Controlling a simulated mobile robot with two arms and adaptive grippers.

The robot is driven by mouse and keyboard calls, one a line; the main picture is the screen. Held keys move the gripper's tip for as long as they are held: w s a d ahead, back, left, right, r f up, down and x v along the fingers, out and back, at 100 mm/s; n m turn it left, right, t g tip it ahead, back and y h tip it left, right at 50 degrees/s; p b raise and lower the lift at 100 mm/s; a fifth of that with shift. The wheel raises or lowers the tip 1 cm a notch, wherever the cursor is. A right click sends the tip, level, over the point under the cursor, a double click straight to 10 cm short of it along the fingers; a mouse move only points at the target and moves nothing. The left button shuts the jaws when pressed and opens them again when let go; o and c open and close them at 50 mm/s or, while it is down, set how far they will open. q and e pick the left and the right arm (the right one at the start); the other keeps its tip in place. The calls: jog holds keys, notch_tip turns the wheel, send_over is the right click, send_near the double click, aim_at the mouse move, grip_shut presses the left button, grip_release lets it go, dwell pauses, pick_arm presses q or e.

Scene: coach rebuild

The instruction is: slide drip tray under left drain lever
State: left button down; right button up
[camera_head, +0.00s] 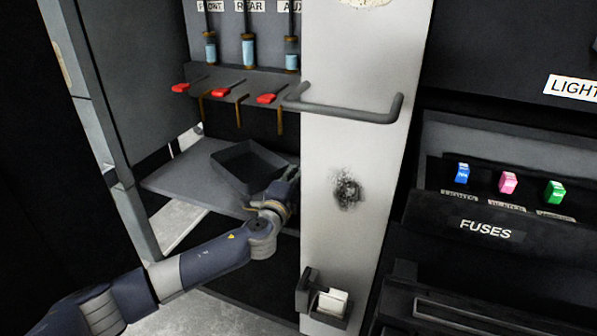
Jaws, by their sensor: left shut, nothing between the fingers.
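The drip tray (245,165), a dark grey shallow rectangular tray, lies on a grey shelf (185,182) in the open compartment. Above it, the left drain lever (181,88) has a red handle, under the FRONT label, with a brown spout below. Two more red levers, the middle one (222,93) and the right one (268,98), stand in the same row. The tray sits below and right of the left lever, nearer the middle and right spouts. My left gripper (290,182) is shut at the tray's right front corner; whether it touches the tray I cannot tell. My right gripper is not in view.
A pale upright panel (357,150) with a grey bar handle (350,112) stands just right of my left gripper. A fuse panel (486,230) is farther right. The shelf left of the tray is clear.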

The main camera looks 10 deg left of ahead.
aim_at(265, 170)
pick_arm(q)
jog(key=shift+w+d, duration=0.15)
jog(key=shift+w, duration=1.1)
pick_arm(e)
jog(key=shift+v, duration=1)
pick_arm(q)
jog(key=a, duration=0.3)
jog(key=s+a, duration=0.1)
jog(key=a, duration=0.1)
jog(key=s+a, duration=0.1)
jog(key=a, duration=0.2)
jog(key=shift+a, duration=0.35)
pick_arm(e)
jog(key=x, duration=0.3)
